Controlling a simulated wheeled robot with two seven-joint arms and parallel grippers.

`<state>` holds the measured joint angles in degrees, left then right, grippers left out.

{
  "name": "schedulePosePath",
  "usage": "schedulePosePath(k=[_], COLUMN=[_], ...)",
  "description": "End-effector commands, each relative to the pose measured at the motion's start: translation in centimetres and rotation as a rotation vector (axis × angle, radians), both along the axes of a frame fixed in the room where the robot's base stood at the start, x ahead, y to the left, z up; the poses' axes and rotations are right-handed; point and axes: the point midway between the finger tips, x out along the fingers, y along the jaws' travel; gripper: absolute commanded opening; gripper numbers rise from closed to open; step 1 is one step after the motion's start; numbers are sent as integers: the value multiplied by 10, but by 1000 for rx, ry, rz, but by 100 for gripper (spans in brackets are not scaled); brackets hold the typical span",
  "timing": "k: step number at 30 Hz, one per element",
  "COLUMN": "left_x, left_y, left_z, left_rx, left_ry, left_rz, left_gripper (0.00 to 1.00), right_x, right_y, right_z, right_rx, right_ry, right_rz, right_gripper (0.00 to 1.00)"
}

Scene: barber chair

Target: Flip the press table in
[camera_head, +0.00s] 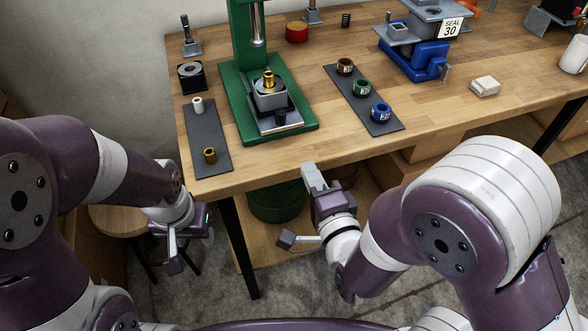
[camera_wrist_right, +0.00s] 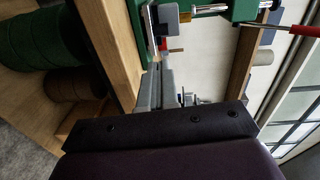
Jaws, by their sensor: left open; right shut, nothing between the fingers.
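The green press (camera_head: 243,75) stands on the wooden workbench. Its press table (camera_head: 278,122) is a grey plate at the front of the green base, with a dark knob near its front edge. A grey block (camera_head: 270,98) with a brass-coloured part in it sits behind the knob, below the ram. My right gripper (camera_head: 313,178) is shut and empty at the bench's front edge, apart from the press table. In the right wrist view its fingers (camera_wrist_right: 154,88) point toward the green press (camera_wrist_right: 245,10). My left gripper (camera_head: 188,252) is open and empty, low left of the bench.
A dark mat (camera_head: 205,140) with a white and a brass-coloured piece lies left of the press. Another mat (camera_head: 360,100) with three numbered rings lies right. A blue fixture (camera_head: 415,60) stands further right. The bench's front strip is mostly clear.

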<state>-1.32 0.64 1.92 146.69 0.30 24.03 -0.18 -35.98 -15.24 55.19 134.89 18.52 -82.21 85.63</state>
Motion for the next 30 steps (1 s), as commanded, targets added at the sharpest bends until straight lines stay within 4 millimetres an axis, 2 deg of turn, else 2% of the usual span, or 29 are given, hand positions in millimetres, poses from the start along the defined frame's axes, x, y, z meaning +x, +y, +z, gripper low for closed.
schedulePosePath(k=[1,14,17,30], left_x=[0,0,0,0], left_y=[0,0,0,0], left_z=[-7,-4,-3,1], left_rx=[0,0,0,0], left_ry=[-1,-1,-1,-1], left_rz=[0,0,0,0], left_gripper=[50,50,50,50], right_x=[-3,-1,11,98], right_y=[1,3,6,34], right_z=[-4,2,2,2], right_rx=[32,63,63,60], right_ry=[-18,-34,-35,-34], right_rz=[4,5,3,4], right_gripper=[0,0,0,0])
